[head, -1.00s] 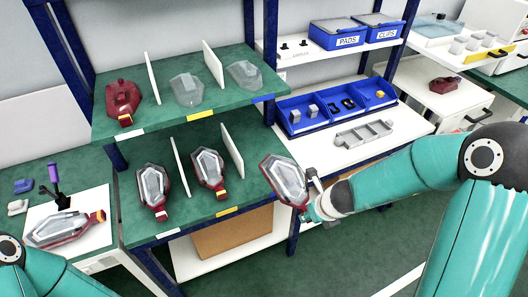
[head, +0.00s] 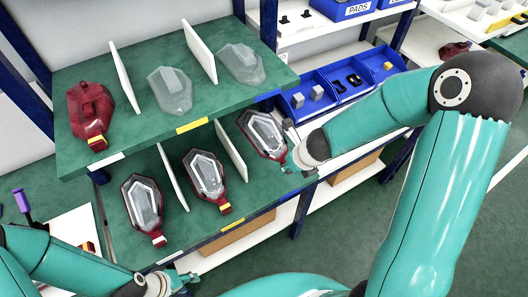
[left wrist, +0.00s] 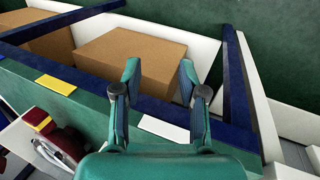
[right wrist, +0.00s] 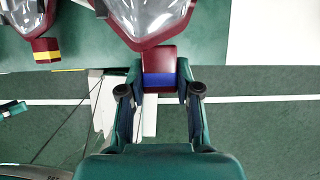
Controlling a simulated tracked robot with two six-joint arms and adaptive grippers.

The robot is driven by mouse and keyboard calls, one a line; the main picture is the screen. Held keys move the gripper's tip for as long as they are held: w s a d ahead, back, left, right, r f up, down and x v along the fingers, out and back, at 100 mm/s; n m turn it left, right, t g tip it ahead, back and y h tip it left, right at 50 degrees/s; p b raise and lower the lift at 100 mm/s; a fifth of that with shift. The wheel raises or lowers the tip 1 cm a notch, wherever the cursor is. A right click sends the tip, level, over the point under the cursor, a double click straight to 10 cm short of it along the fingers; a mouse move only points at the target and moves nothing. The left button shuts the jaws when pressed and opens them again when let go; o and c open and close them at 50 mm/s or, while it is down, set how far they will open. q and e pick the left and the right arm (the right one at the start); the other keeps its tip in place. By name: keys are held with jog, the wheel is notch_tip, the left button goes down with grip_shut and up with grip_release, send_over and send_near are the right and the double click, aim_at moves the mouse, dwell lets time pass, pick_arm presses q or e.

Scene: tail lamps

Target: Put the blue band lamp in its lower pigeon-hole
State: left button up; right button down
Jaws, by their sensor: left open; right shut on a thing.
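The blue band lamp (head: 262,133) has a clear lens in a dark red housing. In the head view it is at the right-hand bay of the lower shelf, right of the white divider (head: 231,150). My right gripper (head: 290,163) is shut on its narrow red end, where the blue band (right wrist: 160,80) shows between the fingers in the right wrist view. The lens end is over the green shelf. I cannot tell whether the lamp touches the shelf. My left gripper (head: 182,281) is open and empty by the lower shelf's front edge; its spread fingers show in the left wrist view (left wrist: 160,82).
Lamps stand in the lower left bay (head: 142,205) and lower middle bay (head: 206,177). The upper shelf holds a red housing (head: 90,112) and two clear lenses (head: 170,91). Blue bins (head: 325,92) stand at the right. A brown box (left wrist: 125,60) lies below the lower shelf.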

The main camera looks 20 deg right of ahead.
pick_arm(q)
jog(key=shift+s+a, duration=0.1)
pick_arm(e)
jog(key=shift+s+d, duration=0.1)
pick_arm(q)
jog(key=shift+o, duration=1)
pick_arm(e)
jog(key=shift+s+d, duration=0.1)
notch_tip(320, 180, down, 10)
jog(key=b, duration=0.8)
pick_arm(q)
notch_tip(320, 180, down, 8)
jog(key=shift+f, duration=0.1)
pick_arm(e)
jog(key=c, duration=0.8)
grip_release()
